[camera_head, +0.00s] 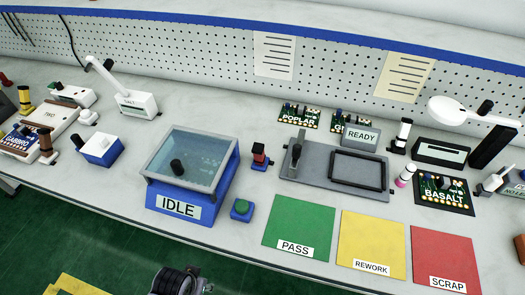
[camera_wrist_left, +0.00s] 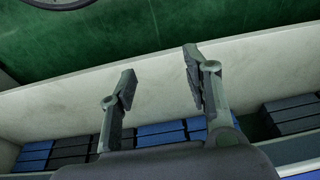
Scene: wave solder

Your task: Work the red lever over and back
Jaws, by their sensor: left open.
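A small red lever block (camera_head: 259,154) with a dark top stands on a blue base on the bench, just right of the blue machine marked IDLE. No gripper is near it. A grey fixture (camera_head: 290,184) to its right has its own upright dark-knobbed lever (camera_head: 296,154). My left gripper (camera_wrist_left: 160,85) shows in the left wrist view with its two fingers spread and nothing between them. The red lever is not seen in that view. A dark part of one of my arms shows at the bottom of the head view; I cannot tell its fingers there.
The blue IDLE machine (camera_head: 160,191) and a green button (camera_head: 241,207) stand beside the lever. Green PASS (camera_head: 299,225), yellow REWORK (camera_head: 371,243) and red SCRAP (camera_head: 444,258) mats lie in front. In the wrist view, a pale panel (camera_wrist_left: 60,110) and blue and grey blocks (camera_wrist_left: 160,133) lie beyond the fingers.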

